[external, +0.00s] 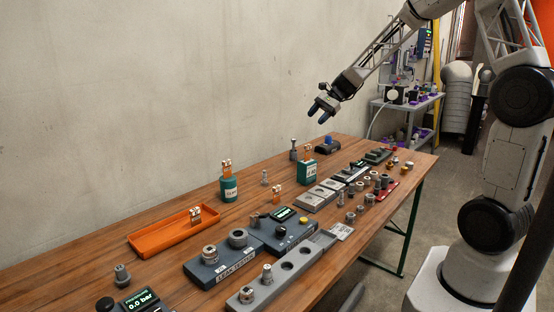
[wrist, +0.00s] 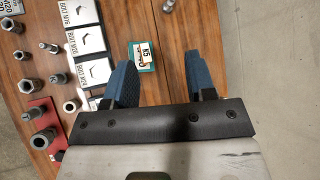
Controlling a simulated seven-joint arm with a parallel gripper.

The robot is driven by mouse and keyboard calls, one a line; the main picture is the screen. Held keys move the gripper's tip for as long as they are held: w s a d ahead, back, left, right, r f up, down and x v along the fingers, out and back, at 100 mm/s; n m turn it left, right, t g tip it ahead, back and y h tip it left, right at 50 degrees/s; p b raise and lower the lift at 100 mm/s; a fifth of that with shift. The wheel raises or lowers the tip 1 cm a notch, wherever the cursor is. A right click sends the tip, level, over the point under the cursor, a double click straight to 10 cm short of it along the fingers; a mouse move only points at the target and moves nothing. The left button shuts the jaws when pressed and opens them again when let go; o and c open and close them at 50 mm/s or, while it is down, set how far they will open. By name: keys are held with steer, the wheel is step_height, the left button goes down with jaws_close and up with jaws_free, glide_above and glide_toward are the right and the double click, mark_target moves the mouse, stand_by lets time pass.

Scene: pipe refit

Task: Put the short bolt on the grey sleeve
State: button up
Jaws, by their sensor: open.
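My gripper (external: 319,112) is open and empty, high above the far part of the table. In the wrist view its two blue fingers (wrist: 163,85) stand wide apart over the wood. Small grey metal parts, bolts or sleeves, stand at the left of the wrist view; one bolt-like part (wrist: 49,47) lies near the labelled pads, and a ring-shaped sleeve (wrist: 71,105) is below it. A cluster of grey parts also shows in the external view (external: 350,217). I cannot tell which bolt is the short one or which part is the grey sleeve named by the task.
A teal-labelled block (wrist: 145,55) lies between my fingers' lines of sight. Pads marked BOLT (wrist: 88,33) and a red tray (wrist: 40,118) are left of it. An orange tray (external: 165,235) and a leak tester (external: 222,267) stand nearer the external camera.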

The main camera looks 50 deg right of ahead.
steer(key=s+a+r+n+g+h, duration=0.1)
steer(key=s+a+r+n, duration=0.15)
steer(key=s, duration=0.45)
steer(key=s+a+r+n+h, duration=0.2)
steer(key=s+a+n, duration=0.15)
steer(key=s, duration=0.25)
steer(key=s+a+r+n+g+h, duration=0.1)
steer(key=s+a+r+n, duration=0.2)
steer(key=s, duration=0.4)
steer(key=s+a+n+h, duration=0.2)
steer(key=s+n+h, duration=0.2)
steer(key=s, duration=1.5)
steer(key=shift+a+f+n+t+h, duration=0.3)
steer(key=shift+f+n+h, duration=0.15)
steer(key=shift+n, duration=1.45)
